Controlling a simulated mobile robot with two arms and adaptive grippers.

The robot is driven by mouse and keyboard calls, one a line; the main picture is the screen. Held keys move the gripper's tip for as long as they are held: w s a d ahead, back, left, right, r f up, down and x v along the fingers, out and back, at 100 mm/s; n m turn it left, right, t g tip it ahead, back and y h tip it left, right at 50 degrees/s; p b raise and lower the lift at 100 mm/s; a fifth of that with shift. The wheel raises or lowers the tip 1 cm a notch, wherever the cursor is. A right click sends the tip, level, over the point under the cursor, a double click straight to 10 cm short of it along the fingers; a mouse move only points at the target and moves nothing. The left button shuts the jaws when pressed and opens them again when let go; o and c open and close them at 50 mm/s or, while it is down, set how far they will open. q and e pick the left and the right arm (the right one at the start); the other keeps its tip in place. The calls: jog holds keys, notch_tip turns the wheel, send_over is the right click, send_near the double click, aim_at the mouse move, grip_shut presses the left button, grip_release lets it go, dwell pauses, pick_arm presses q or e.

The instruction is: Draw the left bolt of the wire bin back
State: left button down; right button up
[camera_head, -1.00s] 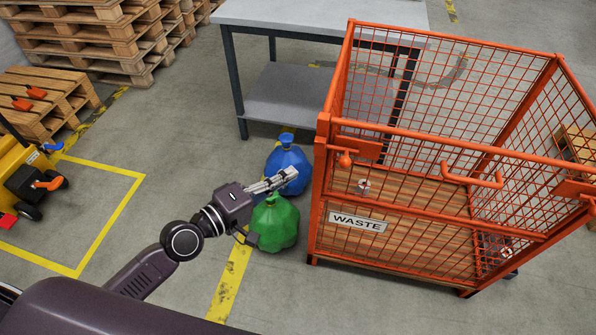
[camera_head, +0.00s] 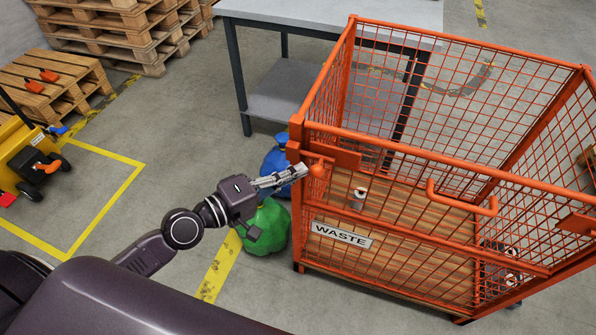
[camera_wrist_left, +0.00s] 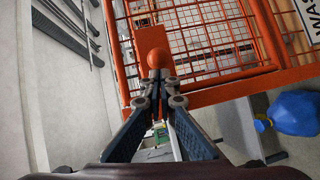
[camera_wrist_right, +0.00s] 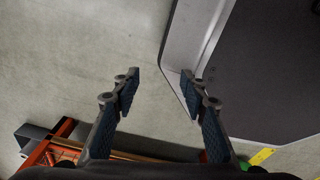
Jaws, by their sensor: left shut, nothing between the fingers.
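The orange wire bin (camera_head: 430,185) stands at the right with a WASTE plate on its front. Its left bolt (camera_head: 318,170), with a round orange knob, sits at the top front left corner. The knob also shows in the left wrist view (camera_wrist_left: 160,55), just beyond the fingertips. My left gripper (camera_head: 301,171) is shut and empty, its tips close beside the knob; I cannot tell whether they touch. It shows from behind in its wrist view (camera_wrist_left: 160,90). My right gripper (camera_wrist_right: 158,82) is open and empty, over bare floor, and out of the head view.
A green bag (camera_head: 265,228) and a blue bag (camera_head: 276,155) lie on the floor left of the bin. A grey table (camera_head: 330,14) stands behind. An orange handle (camera_head: 462,202) and the right bolt (camera_head: 580,222) are along the front. Pallets (camera_head: 110,30) stand back left.

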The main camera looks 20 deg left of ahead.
aim_at(318, 167)
pick_arm(q)
jog(key=d+p, duration=0.4)
jog(key=d, duration=0.1)
jog(key=shift+s+d, duration=0.1)
jog(key=shift+s, duration=0.05)
pick_arm(e)
jog(key=r, duration=0.2)
jog(key=w+r, duration=0.1)
jog(key=r, duration=0.1)
jog(key=shift+a, duration=0.2)
pick_arm(q)
jog(key=shift+r, duration=0.1)
pick_arm(e)
jog(key=shift+s+a, duration=0.1)
